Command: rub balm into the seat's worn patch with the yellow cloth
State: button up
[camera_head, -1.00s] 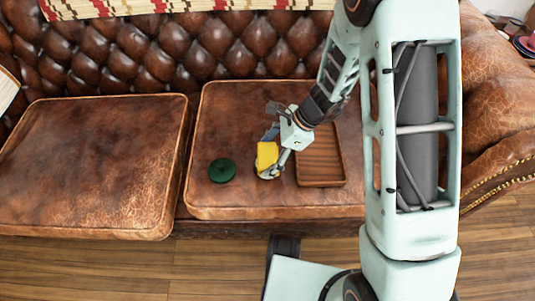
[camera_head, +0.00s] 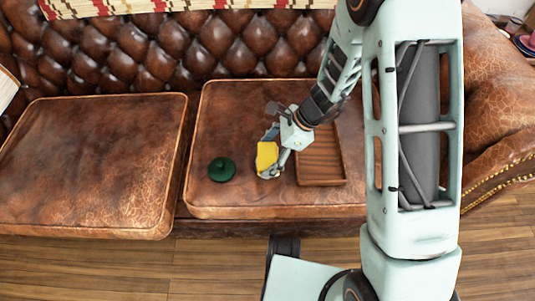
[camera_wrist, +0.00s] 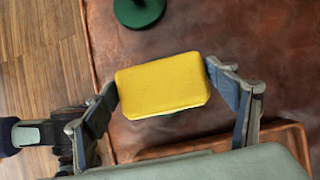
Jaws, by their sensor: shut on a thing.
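The yellow cloth (camera_head: 266,154), a thick rounded block in shape, is held between the two fingers of my gripper (camera_wrist: 161,78), which is shut on it. In the wrist view the cloth (camera_wrist: 163,85) spans the gap between the fingertips. A small round thing with a pale rim shows partly under the cloth in the head view, and a sliver of dark green shows below it in the wrist view; the cloth hides most of it. The brown leather seat (camera_head: 240,115) lies beneath. I cannot make out a distinct worn patch on its mottled surface.
A round dark green lid with a knob (camera_head: 221,169) lies on the seat, left of my gripper. A shallow wooden tray (camera_head: 321,181) lies close to its right. Another seat cushion (camera_head: 90,160) is at the left. The tufted backrest (camera_head: 180,50) rises behind.

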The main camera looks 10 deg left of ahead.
aim_at(267, 155)
jog(key=shift+f, duration=0.1)
dwell(0.3)
notch_tip(267, 155, up, 7)
jog(key=p, duration=0.6)
dwell(0.8)
